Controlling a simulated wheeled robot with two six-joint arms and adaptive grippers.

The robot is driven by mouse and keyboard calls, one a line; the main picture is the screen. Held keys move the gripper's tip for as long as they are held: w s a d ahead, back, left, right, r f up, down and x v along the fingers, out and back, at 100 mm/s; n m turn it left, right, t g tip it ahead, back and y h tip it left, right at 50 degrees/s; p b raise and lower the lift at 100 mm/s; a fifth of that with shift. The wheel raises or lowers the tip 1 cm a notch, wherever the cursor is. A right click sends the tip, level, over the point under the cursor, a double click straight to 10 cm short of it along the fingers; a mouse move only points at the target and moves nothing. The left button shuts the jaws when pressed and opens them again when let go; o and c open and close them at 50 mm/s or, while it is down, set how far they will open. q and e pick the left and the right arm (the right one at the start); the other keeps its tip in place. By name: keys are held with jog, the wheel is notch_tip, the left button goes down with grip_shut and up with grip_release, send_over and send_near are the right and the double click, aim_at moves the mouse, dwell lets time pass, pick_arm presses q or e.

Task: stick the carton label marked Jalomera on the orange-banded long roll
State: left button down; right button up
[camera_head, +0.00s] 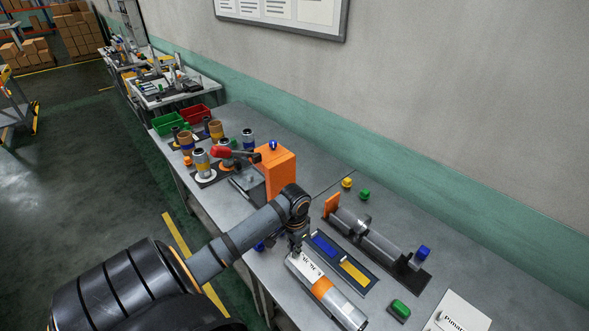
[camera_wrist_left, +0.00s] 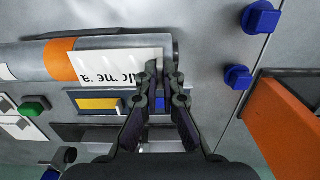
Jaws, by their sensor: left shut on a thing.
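The long roll (camera_head: 347,313) is grey with an orange band (camera_head: 322,287) and lies near the table's front edge. It also shows at the top left of the left wrist view (camera_wrist_left: 100,43). A white label (camera_head: 304,265) with black print lies over the roll beside the band; it also shows in the left wrist view (camera_wrist_left: 115,62). Its print is only partly legible. My left gripper (camera_head: 297,252) is shut on the label's end, at the roll's end away from the band; its fingertips show in the wrist view (camera_wrist_left: 163,72). I cannot tell whether the label is stuck down.
A panel with blue and yellow plates (camera_head: 355,272) lies beside the roll. Behind it is a winder with a grey roller (camera_head: 380,246). An orange block (camera_head: 275,172) stands further back. A white card (camera_head: 458,316) and a green button (camera_head: 399,309) are at the right.

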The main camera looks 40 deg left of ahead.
pick_arm(q)
jog(key=c, duration=1.4)
grip_release()
jog(key=shift+c, duration=0.2)
jog(key=o, duration=0.6)
notch_tip(320, 180, up, 7)
jog(key=p, duration=0.9)
jog(key=shift+r, duration=0.1)
